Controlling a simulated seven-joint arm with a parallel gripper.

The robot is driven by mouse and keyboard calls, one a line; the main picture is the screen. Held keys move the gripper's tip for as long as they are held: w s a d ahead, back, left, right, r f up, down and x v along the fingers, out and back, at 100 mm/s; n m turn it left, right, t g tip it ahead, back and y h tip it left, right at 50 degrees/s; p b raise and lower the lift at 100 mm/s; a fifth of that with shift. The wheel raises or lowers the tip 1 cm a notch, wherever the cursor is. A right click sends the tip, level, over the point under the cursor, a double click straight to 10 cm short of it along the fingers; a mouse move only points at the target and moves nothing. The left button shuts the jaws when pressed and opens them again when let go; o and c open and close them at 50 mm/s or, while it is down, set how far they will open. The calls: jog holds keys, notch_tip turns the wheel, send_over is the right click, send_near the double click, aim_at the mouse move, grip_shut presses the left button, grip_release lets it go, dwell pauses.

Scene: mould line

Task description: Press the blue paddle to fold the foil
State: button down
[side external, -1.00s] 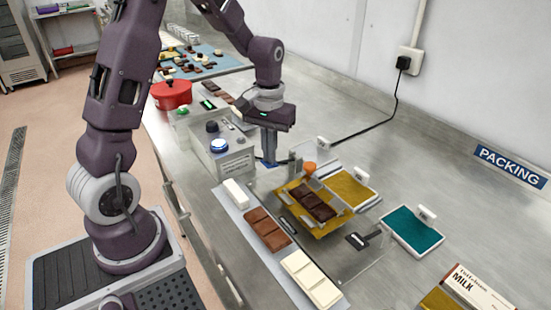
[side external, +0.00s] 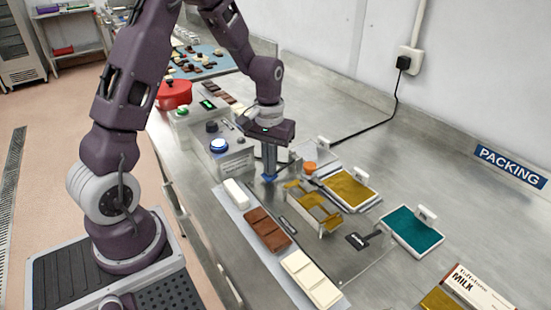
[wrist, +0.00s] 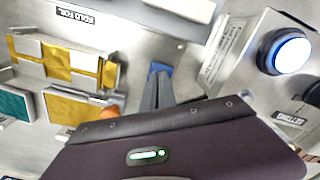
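My gripper (side external: 268,174) points straight down with its fingers together at the blue paddle (side external: 269,180). In the wrist view the fingertips (wrist: 157,88) meet the blue paddle (wrist: 159,68), covering part of it; they appear to touch. To the right of the paddle stands the folding fixture, with gold foil (side external: 318,208) raised and folded over. In the wrist view the gold foil (wrist: 65,62) shows with grey fixture arms across it. The dark chocolate bar that lay on the foil is hidden now.
A control box with a lit blue button (side external: 218,146) stands left of my gripper. A tray (side external: 286,242) with brown and white bars lies in front. A gold foil stack (side external: 349,188) and a teal stack (side external: 412,230) lie right. An orange knob (side external: 310,168) stands close to my gripper.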

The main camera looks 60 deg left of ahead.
notch_tip(320, 180, up, 10)
dwell(1.1)
jog(key=shift+r, duration=0.1)
jog(key=s+d+r+m+t, duration=0.2)
jog(key=s+d+r, duration=0.5)
jog(key=r, duration=0.1)
jog(key=s+d+r+m+t, duration=0.1)
jog(key=s+d+m+t, duration=0.2)
jog(key=s, duration=1)
jog(key=shift+d+m+t, duration=0.3)
jog(key=shift+d+m, duration=0.2)
jog(key=shift+d, duration=0.6)
